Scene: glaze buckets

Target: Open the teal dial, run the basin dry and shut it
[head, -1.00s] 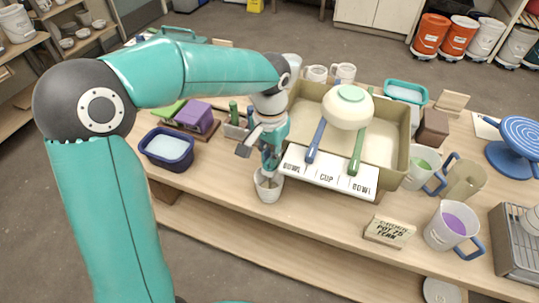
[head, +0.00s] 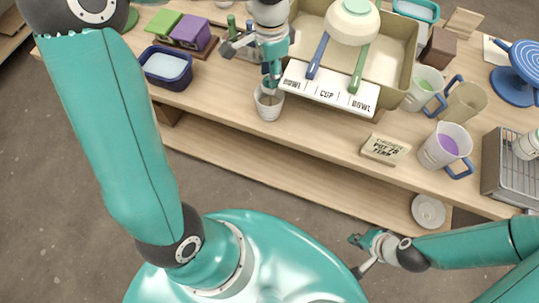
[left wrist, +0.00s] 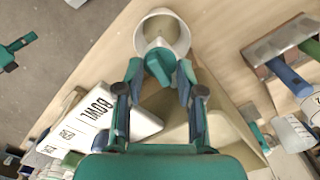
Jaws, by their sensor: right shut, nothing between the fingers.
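The tan basin (head: 394,75) stands on the table behind a white panel (head: 330,90) marked BOWL, CUP, BOWL. A teal dial (left wrist: 158,67) shows in the left wrist view in front of the basin, beside a small white cup (left wrist: 178,33). The cup stands at the table's front edge in the head view (head: 269,108). My left gripper (head: 270,84) points down above the cup. Its fingers (left wrist: 159,76) are apart, one either side of the dial; contact is unclear. My right gripper (head: 362,254) is shut and empty in front of the table. The basin's water level is not clear.
A cream bowl (head: 351,22) and two handled tools, blue (head: 317,56) and green (head: 359,68), lie across the basin. A dark blue tub (head: 167,68) stands left. Mugs, a sign (head: 386,149) and a wire rack (head: 510,170) stand right.

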